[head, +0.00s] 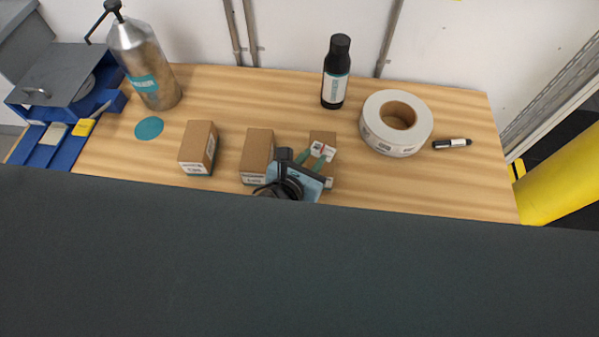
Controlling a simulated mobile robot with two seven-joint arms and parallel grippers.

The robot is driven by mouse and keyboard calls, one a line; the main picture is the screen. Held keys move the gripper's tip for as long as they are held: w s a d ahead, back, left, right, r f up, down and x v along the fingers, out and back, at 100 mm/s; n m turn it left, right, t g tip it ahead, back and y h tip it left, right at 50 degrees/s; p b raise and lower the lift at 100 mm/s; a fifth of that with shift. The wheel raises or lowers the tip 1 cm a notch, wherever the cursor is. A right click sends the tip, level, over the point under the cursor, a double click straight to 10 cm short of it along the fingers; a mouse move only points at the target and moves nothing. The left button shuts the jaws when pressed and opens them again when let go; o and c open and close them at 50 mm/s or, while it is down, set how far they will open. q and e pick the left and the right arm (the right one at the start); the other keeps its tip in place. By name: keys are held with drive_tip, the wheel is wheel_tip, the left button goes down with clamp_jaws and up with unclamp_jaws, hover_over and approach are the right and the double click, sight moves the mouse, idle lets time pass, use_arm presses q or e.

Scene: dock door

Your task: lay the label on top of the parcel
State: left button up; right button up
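A white label (323,150) with red and dark marks shows over the upper side of a brown box (322,136), the rightmost of three. I cannot tell whether it rests on this box or is just above it. My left gripper (313,160) is in front of that box, its teal fingertips close to the label's near edge. I cannot tell whether they grip it. The gripper and wrist hide much of this box. The other two brown boxes stand to the left, one in the middle (257,150) and one farther left (198,146). My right gripper is out of view.
A white tape roll (377,133), a black marker (452,144) and a black bottle (336,75) are on the wooden table (460,185). A yellow post (560,180) stands right.

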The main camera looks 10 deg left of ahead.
use_arm(q)
drive_tip(key=v, duration=0.7)
